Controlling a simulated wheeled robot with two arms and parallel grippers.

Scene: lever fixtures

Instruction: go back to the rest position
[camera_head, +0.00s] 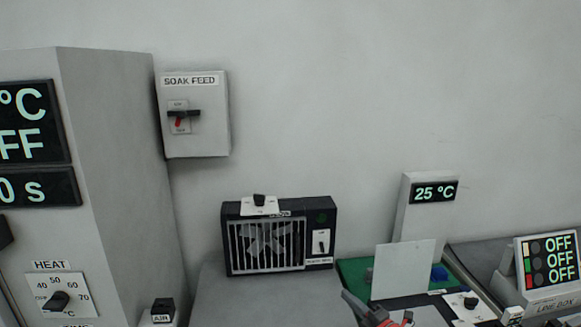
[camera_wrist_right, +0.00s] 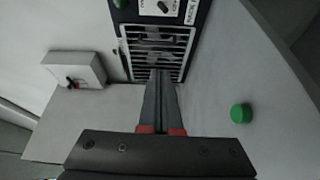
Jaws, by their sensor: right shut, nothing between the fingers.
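My right gripper (camera_head: 348,297) shows at the bottom of the head view, right of centre, as grey fingers with red parts at their base. In the right wrist view my right gripper (camera_wrist_right: 160,74) has its two fingers together with nothing between them. The tips overlap the lower part of the black fan box (camera_wrist_right: 150,45) in that picture; I cannot tell the gap between them. My left gripper is in neither view.
A fan box (camera_head: 279,236) stands left of my right gripper. A SOAK FEED box (camera_head: 194,115) hangs on the wall. A tall cabinet (camera_head: 105,150) fills the left. A white panel (camera_head: 402,270) and LINE BOX (camera_head: 547,272) are right. A green button (camera_wrist_right: 241,113) shows in the wrist view.

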